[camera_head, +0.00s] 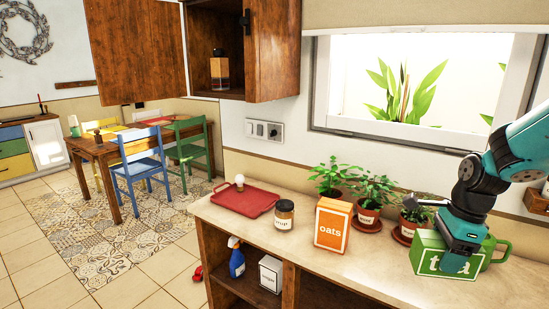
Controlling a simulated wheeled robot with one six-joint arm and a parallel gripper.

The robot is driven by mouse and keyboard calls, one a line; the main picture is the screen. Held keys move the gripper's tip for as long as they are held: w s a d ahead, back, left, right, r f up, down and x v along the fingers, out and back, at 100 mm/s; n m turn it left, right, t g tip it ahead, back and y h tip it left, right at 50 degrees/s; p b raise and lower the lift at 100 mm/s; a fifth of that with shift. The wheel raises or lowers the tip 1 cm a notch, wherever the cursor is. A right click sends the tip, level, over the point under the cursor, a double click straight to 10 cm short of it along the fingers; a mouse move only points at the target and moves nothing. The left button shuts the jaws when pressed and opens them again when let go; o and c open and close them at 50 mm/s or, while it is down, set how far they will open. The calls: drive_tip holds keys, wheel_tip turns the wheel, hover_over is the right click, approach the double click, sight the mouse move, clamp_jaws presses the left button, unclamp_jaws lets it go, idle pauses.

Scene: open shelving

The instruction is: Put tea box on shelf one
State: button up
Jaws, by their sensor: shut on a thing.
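The tea box (427,257) is green with white lettering and shows at the right end of the counter. My gripper (463,250) comes down over it from the upper right and is shut on it, covering part of the lettering. I cannot tell whether the box touches the counter or is just above it. Below the counter, at the left, an open shelf (243,299) holds a blue spray bottle (237,262) and a white box (270,273). No label marks which shelf is shelf one.
On the counter (370,275) stand an orange oats box (332,222), a jar (284,214), a red tray (245,199) and several potted plants (367,213). A green mug (493,252) is close behind the tea box. An open wooden wall cabinet (272,50) holds a bottle (219,74).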

drive_tip(key=s+a+f+n+g+h, duration=0.1)
drive_tip(key=s+a+f+n, duration=0.1)
drive_tip(key=f+n, duration=0.7)
drive_tip(key=s+a+f+n+g, duration=0.1)
drive_tip(key=s+a+f+n, duration=0.2)
drive_tip(key=f+n, duration=0.7)
drive_tip(key=shift+a+n+h, duration=0.4)
drive_tip(key=shift+n, duration=0.4)
